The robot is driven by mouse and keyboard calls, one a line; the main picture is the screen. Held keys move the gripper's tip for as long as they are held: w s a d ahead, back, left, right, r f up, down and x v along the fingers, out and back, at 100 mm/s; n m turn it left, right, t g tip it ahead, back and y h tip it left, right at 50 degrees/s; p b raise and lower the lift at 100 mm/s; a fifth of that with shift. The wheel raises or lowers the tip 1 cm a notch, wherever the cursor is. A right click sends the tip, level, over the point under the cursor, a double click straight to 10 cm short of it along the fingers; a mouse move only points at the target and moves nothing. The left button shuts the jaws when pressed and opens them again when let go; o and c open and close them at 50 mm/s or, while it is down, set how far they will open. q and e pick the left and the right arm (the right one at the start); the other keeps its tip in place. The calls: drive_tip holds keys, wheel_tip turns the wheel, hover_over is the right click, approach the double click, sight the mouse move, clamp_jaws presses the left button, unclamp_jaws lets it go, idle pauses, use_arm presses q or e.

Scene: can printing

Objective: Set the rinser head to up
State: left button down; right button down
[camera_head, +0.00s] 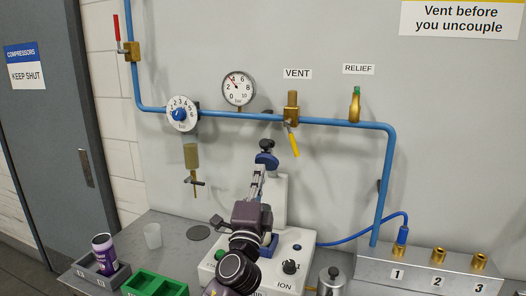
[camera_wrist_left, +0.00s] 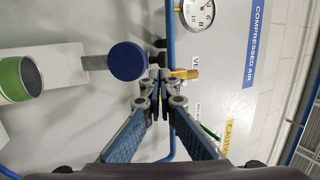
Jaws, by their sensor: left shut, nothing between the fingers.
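The white rinser machine (camera_head: 280,200) stands at the middle of the bench against the wall. A dark head with a blue part (camera_head: 266,159), which seems to be the rinser head, sits at the top of its column. In the left wrist view a blue round knob (camera_wrist_left: 128,61) shows on a grey bracket. My left gripper (camera_head: 258,172) is shut and empty, its tips just below the head in the head view. In the left wrist view the closed fingertips (camera_wrist_left: 160,86) are just right of the knob; contact cannot be told. My arm hides part of the machine. My right gripper is out of view.
A blue pipe (camera_head: 225,114) with a gauge (camera_head: 239,89), dial (camera_head: 182,114) and vent valve (camera_head: 291,108) runs along the wall above. A green tray (camera_head: 155,284), purple can (camera_head: 103,250) and clear cup (camera_head: 152,235) are at left. Numbered brass couplings (camera_head: 439,256) stand at right.

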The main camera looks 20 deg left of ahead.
sight(264, 148)
use_arm(q)
drive_tip(key=x, duration=0.2)
drive_tip(key=p+x, duration=0.1)
drive_tip(key=x, duration=0.2)
drive_tip(key=shift+r, duration=0.4)
drive_tip(key=shift+w+a, duration=0.15)
drive_tip(key=shift+w, duration=0.6)
drive_tip(key=shift+s+r, duration=0.1)
